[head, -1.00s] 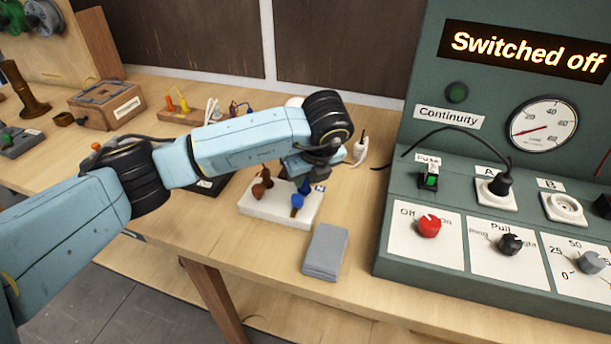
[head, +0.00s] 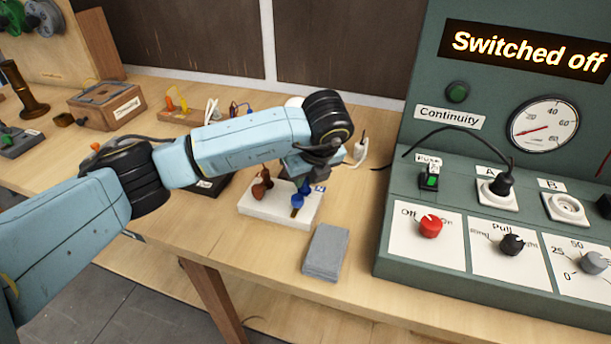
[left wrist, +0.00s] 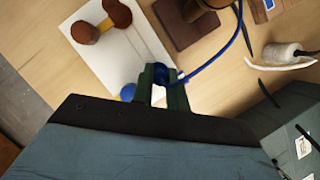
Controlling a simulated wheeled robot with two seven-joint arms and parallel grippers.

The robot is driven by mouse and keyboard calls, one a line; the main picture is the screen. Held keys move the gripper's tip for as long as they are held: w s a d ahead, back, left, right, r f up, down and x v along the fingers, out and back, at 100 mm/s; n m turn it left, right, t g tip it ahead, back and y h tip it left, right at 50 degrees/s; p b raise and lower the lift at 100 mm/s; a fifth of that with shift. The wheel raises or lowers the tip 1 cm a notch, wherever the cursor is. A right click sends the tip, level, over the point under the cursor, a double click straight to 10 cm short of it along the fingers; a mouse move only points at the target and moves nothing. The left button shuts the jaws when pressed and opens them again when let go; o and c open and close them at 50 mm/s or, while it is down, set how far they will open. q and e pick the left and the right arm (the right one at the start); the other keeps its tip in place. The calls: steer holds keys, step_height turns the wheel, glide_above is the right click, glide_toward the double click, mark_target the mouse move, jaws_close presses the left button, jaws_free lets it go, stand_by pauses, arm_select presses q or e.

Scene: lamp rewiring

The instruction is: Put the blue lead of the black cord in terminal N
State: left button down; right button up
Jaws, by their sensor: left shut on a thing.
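A white terminal block (head: 265,211) lies on the bench, with brown posts (head: 262,185) on its left and blue posts (head: 298,199) on its right. My left gripper (head: 303,172) is over the blue side of the block. In the left wrist view its green fingers (left wrist: 163,87) are shut on the blue lead (left wrist: 243,27), which loops away up and to the right. A blue post (left wrist: 128,92) shows beside the left finger; the brown posts (left wrist: 102,21) are beyond it. Whether the lead's end touches a post is hidden by the fingers. My right gripper is out of view.
A grey block (head: 326,252) lies in front of the terminal block. A green test panel (head: 440,185) stands at right, its display reading "Switched off". A white piece with a black cord (left wrist: 278,53) lies nearby. The bench front left of the grey block is clear.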

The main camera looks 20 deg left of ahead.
arm_select(q)
steer(key=shift+f+b, duration=0.35)
steer(key=shift+f, duration=0.05)
steer(key=c, duration=1.3)
jaws_free()
